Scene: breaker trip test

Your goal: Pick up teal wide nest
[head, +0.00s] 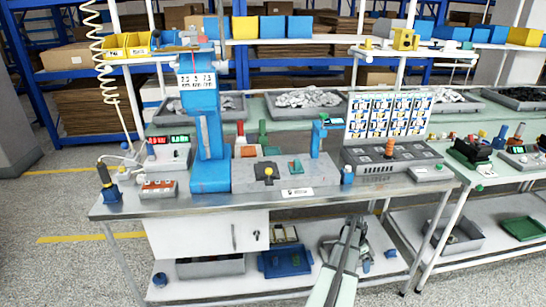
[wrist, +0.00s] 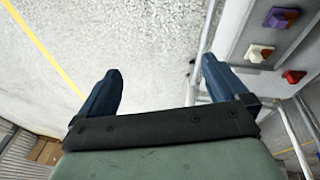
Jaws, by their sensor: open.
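A small teal block (head: 296,168), which looks like the teal wide nest, sits on the grey fixture plate (head: 262,182) in the middle of the workbench. Its exact shape is too small to tell in the head view, and I do not see it in the wrist view. My gripper (wrist: 161,70) is open and empty, with its two dark blue fingers spread wide over bare floor. In the head view my arm rises from the bottom edge in front of the bench, away from the teal block; its fingers are not clear there.
A blue press (head: 207,130) stands left of the teal block, and a small blue stand (head: 316,138) stands behind it to the right. A grey slotted block (head: 385,157) lies further right. The wrist view shows a pale panel with purple, orange and red parts (wrist: 293,76) at right.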

